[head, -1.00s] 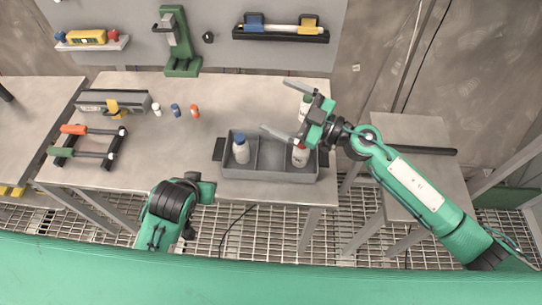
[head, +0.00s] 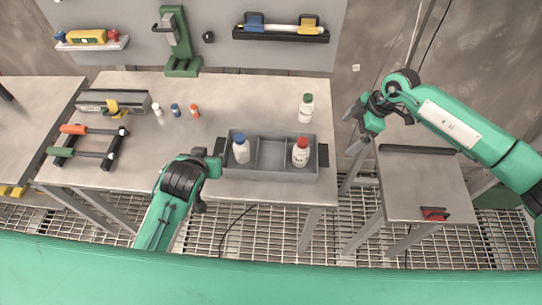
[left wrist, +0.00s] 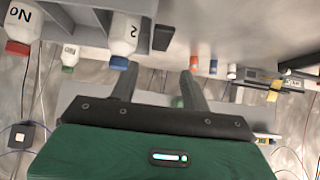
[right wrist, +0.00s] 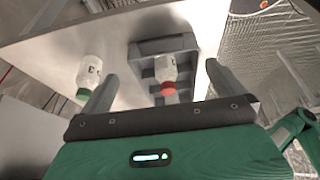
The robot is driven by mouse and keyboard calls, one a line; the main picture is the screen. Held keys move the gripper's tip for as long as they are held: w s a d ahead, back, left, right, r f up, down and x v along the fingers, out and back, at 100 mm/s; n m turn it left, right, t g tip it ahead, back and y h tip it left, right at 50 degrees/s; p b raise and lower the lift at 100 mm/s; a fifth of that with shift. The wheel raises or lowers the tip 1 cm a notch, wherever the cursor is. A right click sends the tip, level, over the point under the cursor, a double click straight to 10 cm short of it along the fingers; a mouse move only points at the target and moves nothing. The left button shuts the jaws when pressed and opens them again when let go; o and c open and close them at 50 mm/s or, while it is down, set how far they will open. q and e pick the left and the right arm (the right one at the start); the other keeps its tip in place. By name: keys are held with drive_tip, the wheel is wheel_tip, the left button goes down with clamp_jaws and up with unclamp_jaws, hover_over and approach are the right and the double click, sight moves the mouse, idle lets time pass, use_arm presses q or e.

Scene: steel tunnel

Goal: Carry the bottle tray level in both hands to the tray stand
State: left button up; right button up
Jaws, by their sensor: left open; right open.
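The grey bottle tray (head: 270,178) sits on the main table, with dark handles at its left and right ends. A blue-capped bottle (head: 241,150) stands in its left compartment and a red-capped bottle (head: 301,153) in its right one; the middle one looks empty. My left gripper (head: 211,164) is open beside the left handle (left wrist: 163,38). My right gripper (head: 352,108) is open and empty, off the table's right edge; its view shows the tray (right wrist: 150,48) and the red-capped bottle (right wrist: 166,73) ahead. The likely tray stand is the low grey table (head: 425,185) at right.
A green-capped bottle (head: 306,108) stands on the table behind the tray's right end. Several small capped items (head: 175,110), a toolbox (head: 112,101) and an orange-and-green-handled rack (head: 90,145) are at left. A red item (head: 434,214) lies on the right table's front edge.

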sight(220, 147)
use_arm(q)
drive_tip(key=x, duration=1.4)
use_arm(e)
drive_tip(key=x, duration=1.4)
drive_tip(key=shift+r, duration=0.1)
use_arm(q)
drive_tip(key=c, duration=1)
use_arm(e)
drive_tip(key=c, duration=0.9)
use_arm(q)
drive_tip(key=shift+r, duration=0.1)
use_arm(e)
drive_tip(key=shift+r, duration=0.1)
drive_tip(key=shift+c, duration=1.3)
